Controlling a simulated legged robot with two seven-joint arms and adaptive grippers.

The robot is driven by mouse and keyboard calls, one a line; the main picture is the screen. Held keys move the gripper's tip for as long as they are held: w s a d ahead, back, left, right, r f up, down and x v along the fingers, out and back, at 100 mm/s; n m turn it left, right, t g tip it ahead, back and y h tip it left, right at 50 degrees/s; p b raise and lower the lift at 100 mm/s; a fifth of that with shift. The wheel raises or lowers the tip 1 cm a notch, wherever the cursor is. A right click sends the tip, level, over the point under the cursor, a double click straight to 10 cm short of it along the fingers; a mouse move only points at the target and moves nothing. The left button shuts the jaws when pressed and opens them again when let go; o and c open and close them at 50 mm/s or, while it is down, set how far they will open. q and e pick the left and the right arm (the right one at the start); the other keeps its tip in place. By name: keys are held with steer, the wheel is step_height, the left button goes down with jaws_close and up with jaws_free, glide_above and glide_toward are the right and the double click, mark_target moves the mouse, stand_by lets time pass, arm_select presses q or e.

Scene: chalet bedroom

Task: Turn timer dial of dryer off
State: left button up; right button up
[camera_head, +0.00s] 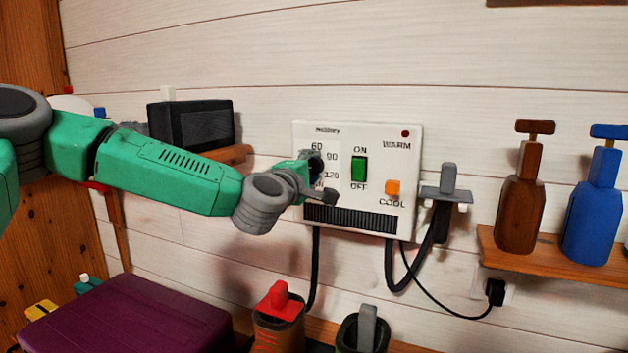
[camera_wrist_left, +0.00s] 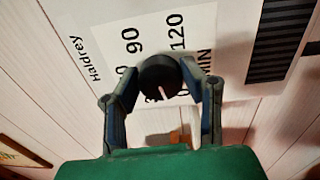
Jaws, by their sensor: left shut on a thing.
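The dryer (camera_head: 342,133) is a white wall panel with a green ON/OFF rocker switch (camera_head: 359,169), an orange WARM/COOL switch (camera_head: 393,187) and a dark vent. Its timer dial (camera_wrist_left: 160,77) is a round black knob with a pale pointer line, beside the numbers 90 and 120 in the left wrist view. My left gripper (camera_wrist_left: 164,82) has its two fingers on either side of the dial, shut on it. In the head view my left gripper (camera_head: 318,178) covers most of the dial and some of the markings. My right gripper is not in view.
A dark hose runs from the dryer to a holder (camera_head: 447,192) at its right. A shelf (camera_head: 560,268) with brown and blue bottles is further right. A black box (camera_head: 190,124) sits behind my arm. A purple case (camera_head: 130,318) is below.

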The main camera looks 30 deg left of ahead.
arm_select(q)
steer(key=shift+f+n+b, duration=0.2)
steer(key=shift+n+b, duration=0.4)
steer(key=shift+n, duration=0.35)
steer(key=shift+f+n+b, duration=0.2)
steer(key=shift+n+b, duration=0.35)
steer(key=shift+n, duration=0.4)
steer(key=o, duration=1)
steer(key=shift+o, duration=0.7)
steer(key=shift+a+r, duration=0.15)
steer(key=shift+s+r, duration=0.1)
steer(key=shift+s, duration=0.2)
steer(key=s, duration=1.1)
steer(key=shift+s+d+f, duration=0.15)
steer(key=shift+d+f, duration=0.25)
